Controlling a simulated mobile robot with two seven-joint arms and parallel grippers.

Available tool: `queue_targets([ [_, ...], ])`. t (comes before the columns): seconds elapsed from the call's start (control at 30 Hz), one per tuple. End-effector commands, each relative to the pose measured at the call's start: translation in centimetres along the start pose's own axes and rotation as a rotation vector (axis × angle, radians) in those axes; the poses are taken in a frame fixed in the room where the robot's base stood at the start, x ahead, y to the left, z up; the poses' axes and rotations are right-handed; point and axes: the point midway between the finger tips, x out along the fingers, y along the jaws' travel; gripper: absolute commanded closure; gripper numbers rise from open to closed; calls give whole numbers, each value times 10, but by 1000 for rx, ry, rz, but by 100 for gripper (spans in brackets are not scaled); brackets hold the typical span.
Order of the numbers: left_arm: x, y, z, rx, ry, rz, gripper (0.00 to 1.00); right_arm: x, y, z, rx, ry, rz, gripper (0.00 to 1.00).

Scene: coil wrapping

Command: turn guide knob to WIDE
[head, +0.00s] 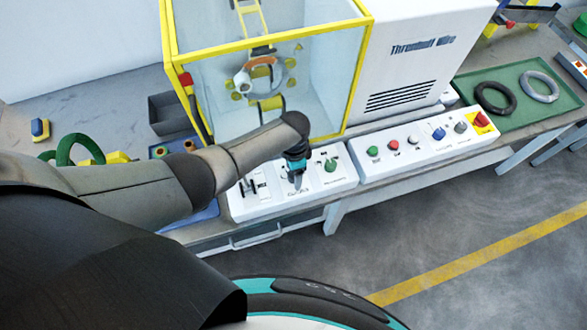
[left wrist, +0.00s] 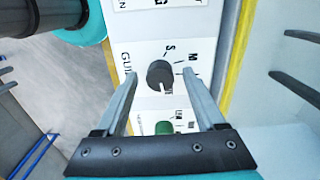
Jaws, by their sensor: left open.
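The guide knob (left wrist: 159,74) is a round dark grey dial with a white pointer mark, on a white panel in the left wrist view. Its mark points to the lower right in that picture. Letters S and M are printed beside it; another label is partly hidden by a finger. My left gripper (left wrist: 160,78) is open, its fingertips on either side of the knob in the picture; I cannot tell whether they reach down around it. In the head view my left gripper (head: 297,181) points down over the panel and hides the knob. My right gripper is not in view.
A green knob (left wrist: 164,127) sits close by on the same panel. Black levers (head: 250,187) stand left of my gripper. A yellow-framed clear enclosure (head: 345,75) rises behind. To the right are a button panel (head: 421,141) and a green tray (head: 520,119) with rings.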

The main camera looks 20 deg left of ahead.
Motion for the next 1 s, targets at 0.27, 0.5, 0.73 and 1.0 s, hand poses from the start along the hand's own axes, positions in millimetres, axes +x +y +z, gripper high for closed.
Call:
queue_targets([
  [0.27, -24, -1, 0, 1, 2, -2, 28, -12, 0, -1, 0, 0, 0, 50],
  [0.5, -64, -1, 0, 1, 2, -2, 28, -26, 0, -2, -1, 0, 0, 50],
  [0.73, -103, -1, 0, 1, 2, -2, 28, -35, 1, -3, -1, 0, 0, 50],
  [1.0, -140, -1, 0, 0, 1, -2, 28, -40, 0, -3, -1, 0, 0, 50],
])
